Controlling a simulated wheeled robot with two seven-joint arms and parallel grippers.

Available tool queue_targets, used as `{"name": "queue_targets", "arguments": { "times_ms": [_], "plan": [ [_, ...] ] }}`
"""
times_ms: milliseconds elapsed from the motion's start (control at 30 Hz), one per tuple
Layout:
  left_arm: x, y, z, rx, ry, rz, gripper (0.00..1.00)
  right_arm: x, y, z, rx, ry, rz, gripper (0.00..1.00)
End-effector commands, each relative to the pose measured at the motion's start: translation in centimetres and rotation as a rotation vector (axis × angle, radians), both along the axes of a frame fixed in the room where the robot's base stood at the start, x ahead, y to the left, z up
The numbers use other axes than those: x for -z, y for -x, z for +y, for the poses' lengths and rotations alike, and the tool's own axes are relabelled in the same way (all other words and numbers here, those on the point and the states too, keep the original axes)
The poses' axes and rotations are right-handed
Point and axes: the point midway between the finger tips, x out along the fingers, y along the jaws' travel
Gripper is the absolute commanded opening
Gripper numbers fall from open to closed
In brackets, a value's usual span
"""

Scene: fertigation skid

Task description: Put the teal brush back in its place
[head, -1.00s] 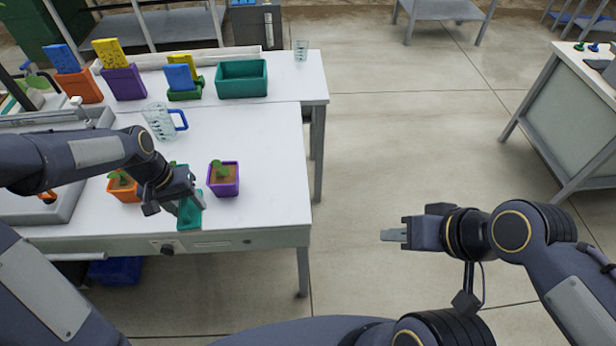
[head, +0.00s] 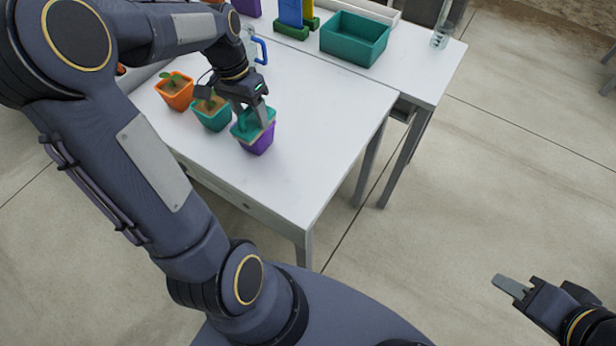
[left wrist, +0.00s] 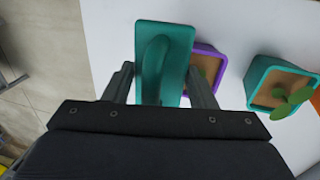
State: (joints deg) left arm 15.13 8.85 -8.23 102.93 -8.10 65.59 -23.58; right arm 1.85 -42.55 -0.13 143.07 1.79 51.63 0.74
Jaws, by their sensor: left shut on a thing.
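The teal brush (head: 247,131) is in my left gripper (head: 262,118). In the left wrist view, the brush (left wrist: 178,38) shows a flat rectangular back with a raised rounded handle, between the two fingers. In the head view it overlaps the upper part of the purple pot (head: 260,145); I cannot tell whether they touch. The teal bin (head: 352,52), open and with nothing seen inside, stands on the rear table to the right of upright coloured pieces. My right gripper (head: 510,286) is over the floor at the lower right; its finger gap cannot be made out.
A teal pot (head: 213,118) and an orange pot (head: 176,95), both with seedlings, stand left of the purple one. Behind them is a clear jug with a blue handle (head: 262,50). A clear cylinder (head: 440,38) stands at the rear table's right end. The white front table (head: 320,130) is bare to the right.

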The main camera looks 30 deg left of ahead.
Motion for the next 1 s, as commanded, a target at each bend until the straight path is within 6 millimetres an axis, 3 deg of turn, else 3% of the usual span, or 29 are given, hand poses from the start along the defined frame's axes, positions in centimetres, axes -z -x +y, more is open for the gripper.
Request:
{"name": "queue_targets", "arguments": {
  "times_ms": [33, 167, 567, 700, 1000],
  "plan": [
    [0.7, 0.9, 1.1, -0.003, -0.002, -0.004, 0.3, 1.4, 0.0, 0.0, 0.0, 0.0, 0.0, 0.34],
    [0.5, 2.0, 1.6, 0.014, 0.002, -0.001, 0.3, 1.7, 0.0, 0.0, 0.0, 0.0, -0.001, 0.34],
    [4.3, -1.2, -6.8, 0.023, 0.004, 0.004, 0.3, 0.6, 0.0, 0.0, 0.0, 0.0, -0.001, 0.34],
    [7.2, -2.0, -8.6, 0.019, 0.003, 0.006, 0.3, 0.8, 0.0, 0.0, 0.0, 0.0, -0.001, 0.34],
    [9.6, -2.8, -10.5, 0.017, 0.002, 0.001, 0.3, 0.8, 0.0, 0.0, 0.0, 0.0, -0.001, 0.34]
  ]
}}
